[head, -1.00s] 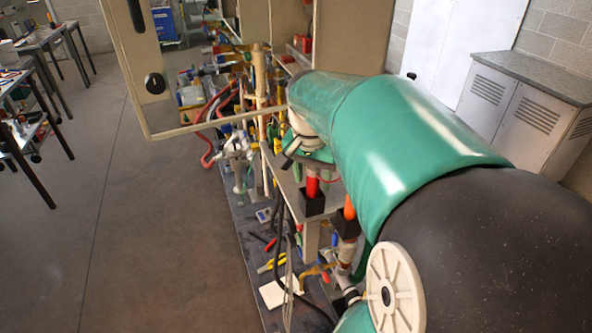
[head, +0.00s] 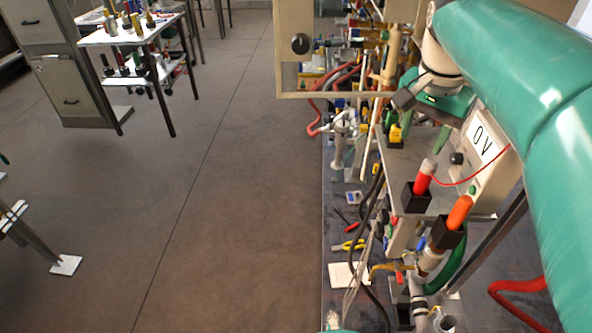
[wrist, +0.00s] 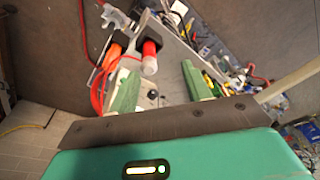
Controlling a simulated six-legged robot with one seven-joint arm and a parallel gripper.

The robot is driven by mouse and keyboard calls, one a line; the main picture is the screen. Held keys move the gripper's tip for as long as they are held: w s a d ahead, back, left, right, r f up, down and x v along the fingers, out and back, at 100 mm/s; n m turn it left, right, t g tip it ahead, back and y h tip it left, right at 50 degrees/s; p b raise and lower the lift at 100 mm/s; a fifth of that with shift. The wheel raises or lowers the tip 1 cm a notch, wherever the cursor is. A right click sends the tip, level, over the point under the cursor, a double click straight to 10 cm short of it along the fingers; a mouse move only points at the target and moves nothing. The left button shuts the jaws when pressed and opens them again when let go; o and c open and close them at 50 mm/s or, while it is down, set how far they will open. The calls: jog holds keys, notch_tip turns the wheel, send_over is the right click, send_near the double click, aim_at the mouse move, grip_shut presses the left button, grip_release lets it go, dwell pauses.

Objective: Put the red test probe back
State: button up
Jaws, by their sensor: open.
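The red test probe (head: 424,180), red with a pale top, stands in a black holder (head: 417,199) on a grey shelf. It also shows in the wrist view (wrist: 150,57), just beyond the fingers. A thin red wire (head: 470,182) runs between it and the meter (head: 482,150), which reads 0 V. My gripper (head: 416,128) is above and behind the probe in the head view. In the wrist view my gripper (wrist: 160,84) has its green fingers spread, nothing held between them. The probe's lower end is hidden inside the holder.
An orange probe (head: 459,212) stands in a second black holder (head: 447,233) close beside the red one. Pipes, cables and tools crowd the dark mat (head: 337,205). A beige panel (head: 290,75) stands behind.

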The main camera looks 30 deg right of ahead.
jog(key=a+f+n+t, duration=0.1)
jog(key=a+f+n, duration=0.2)
jog(key=a, duration=0.5)
jog(key=a+f+n+t+y, duration=0.1)
jog(key=a+f+n, duration=0.3)
jog(key=a, duration=0.5)
jog(key=w+a+f+n+t, duration=0.1)
jog(key=a+f+n+t, duration=0.1)
jog(key=a+n, duration=0.4)
jog(key=a+f, duration=0.1)
jog(key=a, duration=0.2)
jog(key=shift+a+f+n+t+y, duration=0.15)
jog(key=shift+n+t+y, duration=0.15)
jog(key=shift+n, duration=0.1)
